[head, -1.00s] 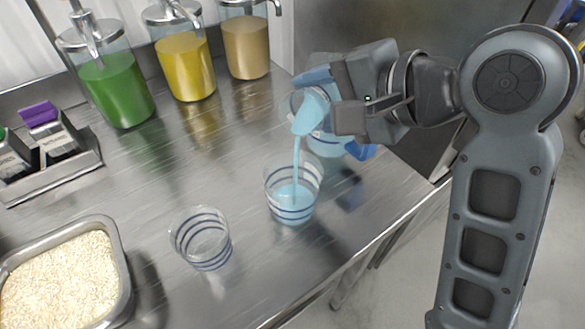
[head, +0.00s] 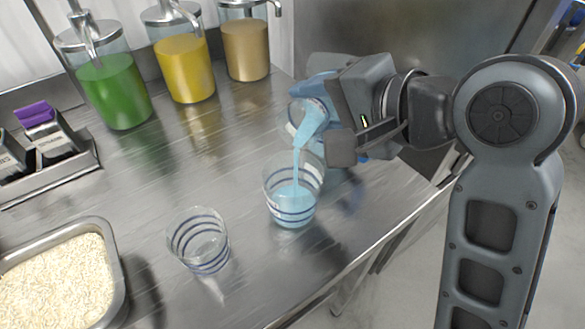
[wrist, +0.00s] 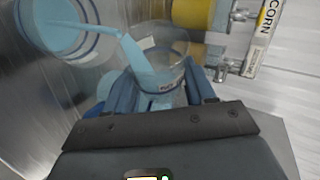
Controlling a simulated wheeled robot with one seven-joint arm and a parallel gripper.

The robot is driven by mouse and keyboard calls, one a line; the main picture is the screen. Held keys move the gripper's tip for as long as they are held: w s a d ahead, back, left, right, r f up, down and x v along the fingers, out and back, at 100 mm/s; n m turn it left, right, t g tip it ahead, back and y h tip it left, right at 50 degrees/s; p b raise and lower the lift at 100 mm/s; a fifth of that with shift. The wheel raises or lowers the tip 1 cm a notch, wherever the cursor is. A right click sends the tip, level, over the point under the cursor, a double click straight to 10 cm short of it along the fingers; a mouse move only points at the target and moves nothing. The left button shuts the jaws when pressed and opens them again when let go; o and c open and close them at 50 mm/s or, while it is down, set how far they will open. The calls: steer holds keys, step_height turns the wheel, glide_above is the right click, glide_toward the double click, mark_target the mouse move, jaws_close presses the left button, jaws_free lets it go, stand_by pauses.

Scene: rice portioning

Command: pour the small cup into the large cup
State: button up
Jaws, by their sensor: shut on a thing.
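My gripper (head: 325,120) is shut on a clear cup with blue liquid, which I take to be the small cup (wrist: 178,52); in the wrist view it sits between the blue fingers. It is tipped to the left, and a blue stream (head: 297,160) falls from its rim. The stream lands inside a clear cup with dark blue stripes, which I take to be the large cup (head: 291,212). That cup stands upright on the counter, below and left of my gripper, with blue liquid in its lower part. It also shows at the wrist view's upper left (wrist: 62,42).
Another clear striped cup (head: 200,243), seemingly empty, stands on the counter (head: 180,150) at left. A metal pan of rice (head: 118,262) is at lower left. Green, yellow and tan pump dispensers (head: 190,75) line the back. A carton rack (head: 75,165) is at far left.

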steer(key=shift+s+f+t+b, duration=0.15)
steer(key=shift+f+t+b, duration=0.15)
steer(key=shift+b, duration=0.1)
stand_by(0.4)
steer(key=shift+a+r+n, duration=0.1)
steer(key=shift+n, duration=0.3)
steer(key=r+p, duration=0.1)
steer(key=w+r+m+g+p, duration=0.1)
steer(key=w+d+r+m+g+p, duration=0.1)
steer(key=p, duration=0.1)
steer(key=shift+r, duration=0.4)
steer(key=shift+s+f, duration=0.15)
steer(key=shift+f, duration=0.2)
steer(key=shift+r+y+p, duration=0.3)
steer(key=shift+p, duration=0.55)
steer(key=m+g+p, duration=0.1)
steer(key=p, duration=0.2)
steer(key=shift+r+p, duration=0.3)
steer(key=shift+p, duration=0.05)
